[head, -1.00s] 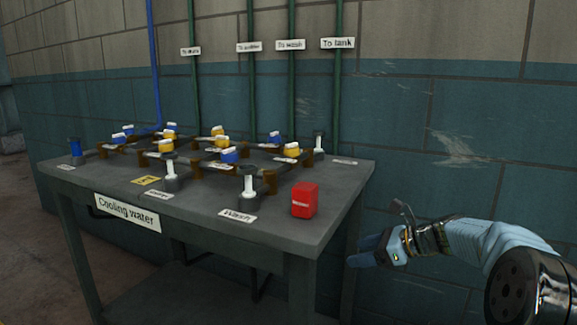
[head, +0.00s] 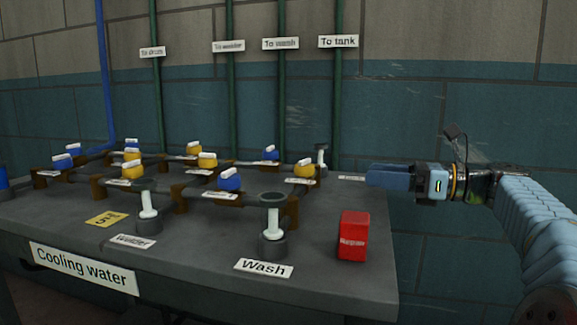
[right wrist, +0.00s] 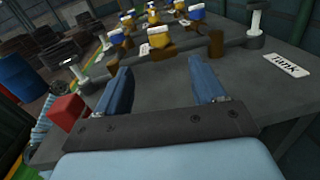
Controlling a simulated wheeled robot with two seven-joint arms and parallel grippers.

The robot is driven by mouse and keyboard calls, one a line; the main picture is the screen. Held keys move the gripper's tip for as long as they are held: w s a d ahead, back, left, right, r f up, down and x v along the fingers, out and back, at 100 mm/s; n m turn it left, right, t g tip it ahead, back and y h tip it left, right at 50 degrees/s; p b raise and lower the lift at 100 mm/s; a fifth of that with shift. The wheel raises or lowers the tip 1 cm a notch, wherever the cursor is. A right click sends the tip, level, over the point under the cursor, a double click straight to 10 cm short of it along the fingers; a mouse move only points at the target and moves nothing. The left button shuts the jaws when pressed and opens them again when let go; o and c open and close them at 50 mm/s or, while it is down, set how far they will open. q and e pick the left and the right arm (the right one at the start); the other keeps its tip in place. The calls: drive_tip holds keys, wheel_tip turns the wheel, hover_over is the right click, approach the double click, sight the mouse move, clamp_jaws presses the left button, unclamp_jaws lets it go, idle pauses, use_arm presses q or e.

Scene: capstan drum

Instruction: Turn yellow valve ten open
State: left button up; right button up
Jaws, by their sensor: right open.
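Several yellow valves with white-topped handles stand on brown pipework on the grey bench. The rightmost yellow valve (head: 305,169) is closest to my right gripper; others include one at left (head: 134,171) and one in the middle (head: 207,160). Number tags are too small to read, so I cannot tell which is ten. In the right wrist view, a yellow valve (right wrist: 158,38) lies ahead beyond the open fingers (right wrist: 160,80). My left gripper is out of view.
Blue valves (head: 229,180) stand among the yellow ones. A red box (head: 353,236) sits at the bench's front right. White posts at Wash (head: 273,222) and left of it (head: 149,212) rise near the front edge. Green pipes (head: 338,110) run up the wall behind.

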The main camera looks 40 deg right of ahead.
sight(312, 165)
drive_tip(key=shift+w+a, duration=0.2)
drive_tip(key=shift+w, duration=0.05)
drive_tip(key=b+x, duration=0.1)
drive_tip(key=x, duration=1.2)
drive_tip(key=shift+w+a+b, duration=0.1)
drive_tip(key=shift+b, duration=0.25)
drive_tip(key=shift+r, duration=0.1)
drive_tip(key=shift+c, duration=0.2)
